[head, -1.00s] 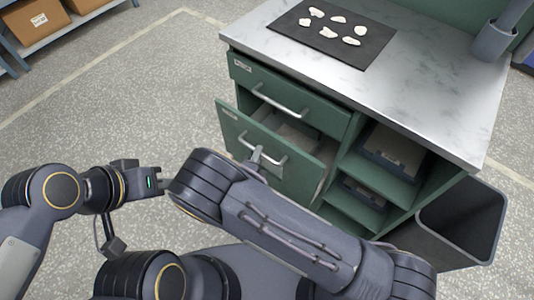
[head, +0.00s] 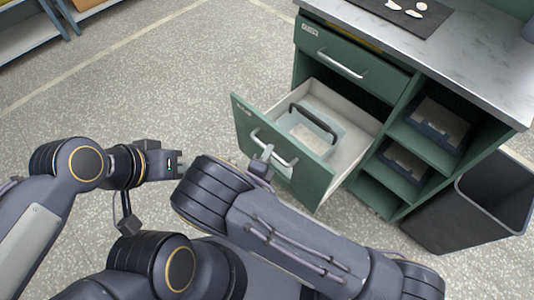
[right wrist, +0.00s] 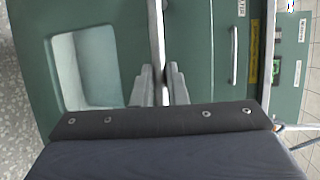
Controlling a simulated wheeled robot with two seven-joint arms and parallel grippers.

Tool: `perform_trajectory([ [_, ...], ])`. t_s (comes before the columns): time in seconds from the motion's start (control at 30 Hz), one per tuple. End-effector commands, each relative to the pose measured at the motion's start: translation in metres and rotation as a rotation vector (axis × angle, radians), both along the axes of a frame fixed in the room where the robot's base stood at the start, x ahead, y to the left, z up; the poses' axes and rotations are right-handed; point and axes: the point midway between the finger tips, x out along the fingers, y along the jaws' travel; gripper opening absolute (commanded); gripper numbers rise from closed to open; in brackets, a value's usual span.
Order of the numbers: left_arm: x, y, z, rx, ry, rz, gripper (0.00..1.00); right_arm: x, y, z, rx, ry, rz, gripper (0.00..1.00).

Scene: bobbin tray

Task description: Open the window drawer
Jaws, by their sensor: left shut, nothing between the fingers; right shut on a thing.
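The pulled-out green drawer (head: 295,176) is the lower one in the cabinet, and its pale inside is exposed. A clear-looking box with a dark handle (head: 314,124) lies in it. My right gripper (head: 266,154) is shut on the drawer's bar handle (head: 285,160). In the right wrist view my right gripper's fingers (right wrist: 158,85) straddle the handle bar (right wrist: 157,30), beside a pale rectangular window (right wrist: 85,70) in the green front. My left gripper (head: 183,164) is shut and empty, left of the drawer and apart from it.
The upper drawer (head: 350,65) looks shut beneath the marbled worktop (head: 460,55). Open shelves (head: 415,150) with dark trays are right of the drawers. A dark bin (head: 470,215) stands at the cabinet's right. The floor (head: 190,80) to the left is clear.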

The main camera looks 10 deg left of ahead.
Motion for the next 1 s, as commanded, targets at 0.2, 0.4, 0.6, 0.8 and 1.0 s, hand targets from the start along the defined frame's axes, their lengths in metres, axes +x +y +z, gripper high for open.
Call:
perform_trajectory([
  [0.2, 0.0000, 0.0000, -0.0002, 0.000, 0.000, 0.000, 0.00, -0.0001, -0.0004, -0.0004, 0.000, 0.001, -0.001, 0.00],
  [0.4, 0.0000, 0.0000, -0.0002, 0.000, 0.000, 0.000, 0.00, 0.0000, -0.0003, -0.0004, 0.000, 0.001, -0.001, 0.00],
  [0.6, 0.0000, 0.0000, -0.0002, 0.000, 0.000, 0.000, 0.00, 0.0000, -0.0003, -0.0004, 0.000, 0.001, -0.001, 0.22],
  [0.8, 0.0000, 0.0000, -0.0002, 0.000, 0.000, 0.000, 0.00, 0.0001, -0.0002, -0.0001, 0.000, 0.000, 0.000, 0.34],
  [1.0, 0.0000, 0.0000, 0.0000, 0.000, 0.000, 0.000, 0.00, 0.0000, -0.0002, 0.0003, 0.000, 0.000, 0.000, 0.34],
])
